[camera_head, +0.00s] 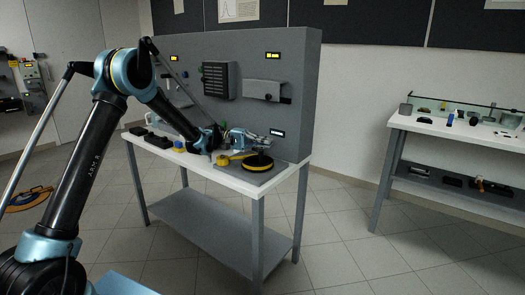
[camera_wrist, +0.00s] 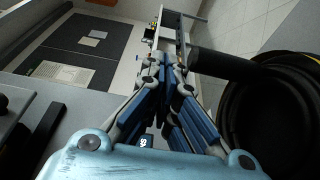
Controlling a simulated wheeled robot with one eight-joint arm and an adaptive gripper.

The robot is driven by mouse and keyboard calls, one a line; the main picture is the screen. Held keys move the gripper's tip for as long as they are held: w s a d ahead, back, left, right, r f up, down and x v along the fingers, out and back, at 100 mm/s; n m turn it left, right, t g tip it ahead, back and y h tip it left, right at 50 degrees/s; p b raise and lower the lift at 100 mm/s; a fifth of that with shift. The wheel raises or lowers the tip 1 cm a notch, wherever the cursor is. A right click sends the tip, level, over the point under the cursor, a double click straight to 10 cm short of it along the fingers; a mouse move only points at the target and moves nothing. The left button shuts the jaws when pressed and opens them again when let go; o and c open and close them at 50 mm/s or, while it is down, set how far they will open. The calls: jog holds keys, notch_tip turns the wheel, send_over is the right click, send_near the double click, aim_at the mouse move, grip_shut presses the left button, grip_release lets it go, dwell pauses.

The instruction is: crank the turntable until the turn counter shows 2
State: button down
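The turntable (camera_head: 258,163) is a round black disc with a yellow band near the right end of the bench. It fills the right of the wrist view (camera_wrist: 285,110). A black cylindrical handle (camera_wrist: 222,66) stands out from it towards the fingertips. My gripper (camera_head: 266,143) is just above the turntable. In the wrist view its blue-padded fingers (camera_wrist: 172,62) come together at the tips, with the handle's end close to their right; I cannot tell whether they touch. A white display (camera_head: 277,133) is on the panel behind the turntable, its digits too small to read.
The grey upright panel (camera_head: 235,110) rises behind the bench (camera_head: 240,188), carrying boxes and lit yellow displays. A yellow round part (camera_head: 222,160) sits left of the turntable, and small dark objects lie farther left. Another bench (camera_head: 455,131) stands at the right, across open floor.

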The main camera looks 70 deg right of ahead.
notch_tip(320, 180, up, 6)
jog(key=shift+f, duration=0.25)
jog(key=c, duration=2.3)
grip_release()
jog(key=shift+r, duration=0.3)
jog(key=o, duration=0.5)
jog(key=shift+r, duration=0.15)
jog(key=shift+o, duration=1.4)
jog(key=shift+s+t, duration=0.3)
jog(key=shift+s, duration=0.05)
notch_tip(320, 180, up, 7)
jog(key=m+t, duration=0.7)
jog(key=t, duration=1)
send_over(261, 164)
jog(key=shift+y, duration=0.3)
jog(key=f, duration=1.1)
jog(key=d+f, duration=0.1)
jog(key=f, duration=0.5)
jog(key=shift+w, duration=0.3)
